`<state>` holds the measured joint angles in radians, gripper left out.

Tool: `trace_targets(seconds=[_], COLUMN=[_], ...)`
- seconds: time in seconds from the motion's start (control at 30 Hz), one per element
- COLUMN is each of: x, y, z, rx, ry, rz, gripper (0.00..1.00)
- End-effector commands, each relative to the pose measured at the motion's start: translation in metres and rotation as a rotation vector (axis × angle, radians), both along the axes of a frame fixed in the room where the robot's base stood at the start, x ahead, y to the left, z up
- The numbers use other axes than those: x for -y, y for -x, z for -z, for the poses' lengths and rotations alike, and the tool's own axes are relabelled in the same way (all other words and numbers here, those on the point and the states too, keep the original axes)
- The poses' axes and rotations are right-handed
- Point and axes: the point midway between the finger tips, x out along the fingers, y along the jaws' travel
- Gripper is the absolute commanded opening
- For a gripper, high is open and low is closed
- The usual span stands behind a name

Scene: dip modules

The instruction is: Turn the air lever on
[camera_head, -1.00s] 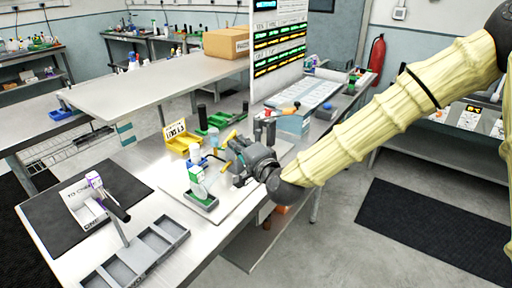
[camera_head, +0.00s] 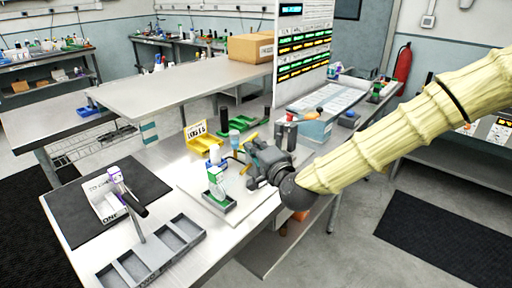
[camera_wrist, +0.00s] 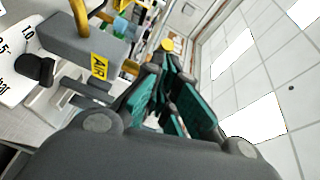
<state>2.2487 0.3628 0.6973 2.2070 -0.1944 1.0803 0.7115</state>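The air fitting is a grey block (camera_wrist: 85,48) with a yellow AIR label (camera_wrist: 99,65) and yellow pipes, at the upper left of the wrist view. A yellow rounded end (camera_wrist: 167,45), possibly the lever's, shows just beyond my fingertips. My gripper (camera_wrist: 167,73) has dark fingers with teal pads, close together with a narrow gap; I see nothing clearly held. In the head view my gripper (camera_head: 254,158) is beside yellow parts over the bench's right side. The arm and gripper partly hide the fitting there, and the lever's angle is unclear.
A bottle in a grey holder (camera_head: 217,201) stands close left of my gripper. A yellow rack (camera_head: 200,137) and green trays are behind it. A grey compartment tray (camera_head: 152,252) and black mat (camera_head: 80,222) lie front left. A raised shelf (camera_head: 185,82) spans behind.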

Motion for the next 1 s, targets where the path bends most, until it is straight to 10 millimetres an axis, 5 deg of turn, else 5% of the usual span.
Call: trace_targets(seconds=[0.17,0.43,1.0], x=[0.003,0.034,0.009], y=[0.003,0.013,0.102], z=[-0.002,-0.009,-0.011], rx=[0.0,-0.001,0.0], ry=[-0.002,-0.005,-0.003], rz=[-0.006,-0.007,-0.015], gripper=[0.0,0.0,0.0])
